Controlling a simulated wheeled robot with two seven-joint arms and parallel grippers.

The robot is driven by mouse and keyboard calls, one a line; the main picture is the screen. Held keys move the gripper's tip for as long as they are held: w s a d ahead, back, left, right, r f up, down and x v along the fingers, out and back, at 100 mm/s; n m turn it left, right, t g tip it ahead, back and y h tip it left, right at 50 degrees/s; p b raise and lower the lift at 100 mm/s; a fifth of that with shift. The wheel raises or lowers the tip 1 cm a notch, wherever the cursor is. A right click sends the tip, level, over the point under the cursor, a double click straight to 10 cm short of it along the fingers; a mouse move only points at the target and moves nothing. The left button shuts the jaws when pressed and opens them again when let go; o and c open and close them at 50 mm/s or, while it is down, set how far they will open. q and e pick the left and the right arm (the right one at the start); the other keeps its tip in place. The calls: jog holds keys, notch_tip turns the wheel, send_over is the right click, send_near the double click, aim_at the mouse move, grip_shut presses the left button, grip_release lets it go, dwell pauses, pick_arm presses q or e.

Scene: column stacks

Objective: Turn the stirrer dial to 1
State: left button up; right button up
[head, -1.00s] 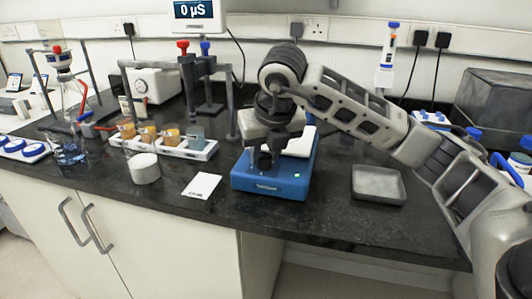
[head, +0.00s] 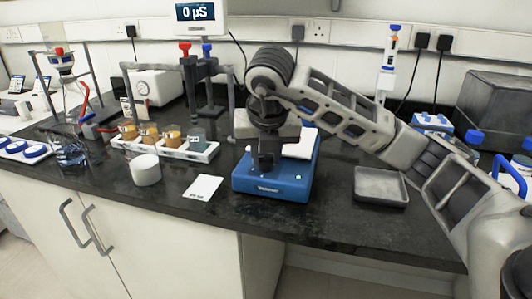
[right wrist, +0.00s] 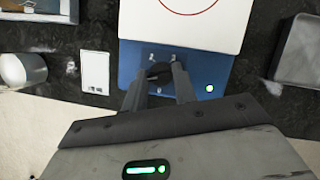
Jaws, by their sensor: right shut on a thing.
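The stirrer (head: 272,186) is a blue box with a white top plate on the dark bench, its green light lit at the front right. In the right wrist view its blue body (right wrist: 190,68) shows below the white plate, which bears a red ring. The dark round dial (right wrist: 160,72) sits on the blue part, with small white marks around it. My right gripper (right wrist: 161,82) is shut on the dial, one finger on each side. In the head view my right gripper (head: 264,162) reaches down at the stirrer's front and hides the dial. The dial's pointer cannot be made out. My left gripper is not in view.
A white card (head: 203,187) and a white round pot (head: 145,169) lie left of the stirrer. A rack (head: 170,148) of small beakers stands behind them. A grey tray (head: 380,186) lies to the right. The bench front between stirrer and tray is clear.

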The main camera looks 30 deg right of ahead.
jog(key=o, duration=0.7)
jog(key=shift+r, duration=0.15)
